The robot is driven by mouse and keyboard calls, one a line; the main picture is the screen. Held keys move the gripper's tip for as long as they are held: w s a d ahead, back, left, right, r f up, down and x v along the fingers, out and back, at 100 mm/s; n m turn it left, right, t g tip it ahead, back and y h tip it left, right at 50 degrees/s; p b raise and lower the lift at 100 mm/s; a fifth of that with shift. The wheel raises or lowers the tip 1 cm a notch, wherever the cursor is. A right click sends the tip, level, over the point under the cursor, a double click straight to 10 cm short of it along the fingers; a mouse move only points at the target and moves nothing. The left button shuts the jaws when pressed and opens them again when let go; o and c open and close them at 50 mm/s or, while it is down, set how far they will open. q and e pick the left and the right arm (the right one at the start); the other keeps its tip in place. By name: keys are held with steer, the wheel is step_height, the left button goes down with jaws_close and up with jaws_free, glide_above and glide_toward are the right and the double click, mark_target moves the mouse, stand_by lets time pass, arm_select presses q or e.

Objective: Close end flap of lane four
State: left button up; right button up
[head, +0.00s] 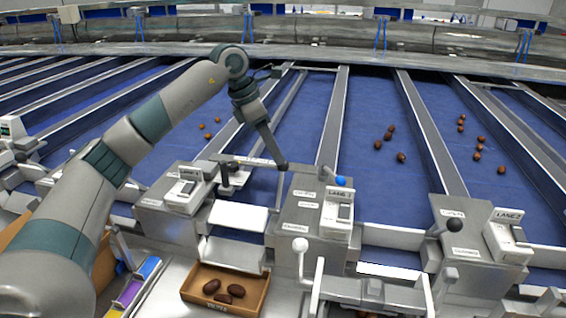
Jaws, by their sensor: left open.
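The lane four station, a grey box with a LANE 4 label (190,173), stands left of centre. A white panel (238,217) lies beside it at the end of a blue lane; I cannot tell for certain whether this is the flap. My right gripper is out of view.
A cardboard tray (262,296) with several dark dates sits below a metal chute (232,252). Further stations, LANE 3 (340,195) and LANE 2 (508,216), stand to the right. A white-knobbed lever (300,245) rises near the front. Loose dates (401,157) lie on the blue lanes.

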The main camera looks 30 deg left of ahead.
mark_target(283, 167)
arm_select(q)
steer(key=p+x, duration=0.2)
steer(key=x, duration=0.4)
steer(key=shift+w+d+f, duration=0.1)
steer(key=shift+d+f, duration=0.05)
steer(key=shift+f, duration=0.25)
jaws_close()
